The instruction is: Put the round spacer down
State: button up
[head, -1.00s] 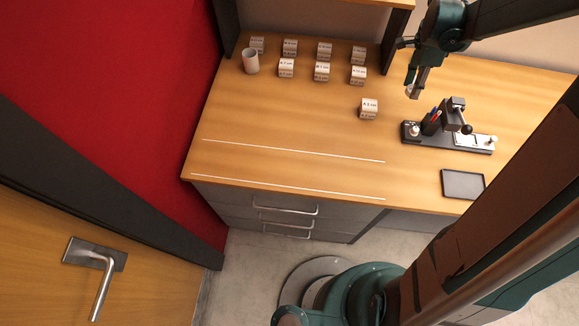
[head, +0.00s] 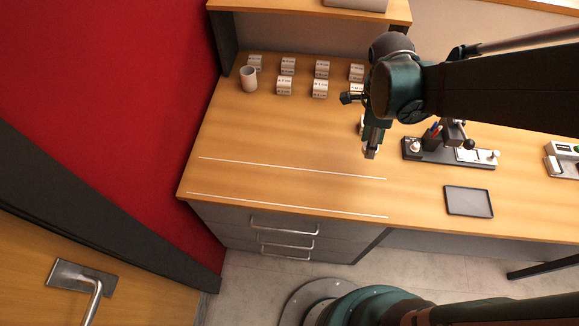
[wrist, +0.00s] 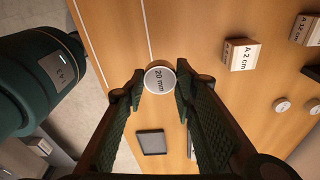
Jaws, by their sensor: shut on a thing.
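The round spacer (wrist: 160,79) is a pale disc marked "20 mm". In the wrist view it sits between the two fingertips of my gripper (wrist: 160,84), which is shut on it. In the head view my gripper (head: 370,150) points down above the wooden desk, just beyond the right end of the rear white line (head: 290,168).
Labelled blocks (head: 284,86) and a mug (head: 248,79) stand at the back left. A black-based device (head: 430,155) stands to the gripper's right, with a dark tray (head: 469,189) in front of it. A front white line (head: 290,205) runs near the edge. The left desk middle is clear.

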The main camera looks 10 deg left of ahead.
jog(key=b, duration=0.1)
send_over(352, 194)
jog(key=shift+w+a+f, duration=0.1)
jog(key=shift+a+f, duration=0.15)
jog(key=shift+f, duration=0.5)
jog(key=shift+f, duration=0.1)
jog(key=shift+f+b, duration=0.75)
jog(key=shift+f, duration=2.1)
jog(key=shift+f+b, duration=0.6)
jog(key=shift+f, duration=1.45)
jog(key=shift+f, duration=0.15)
jog(key=o, duration=0.9)
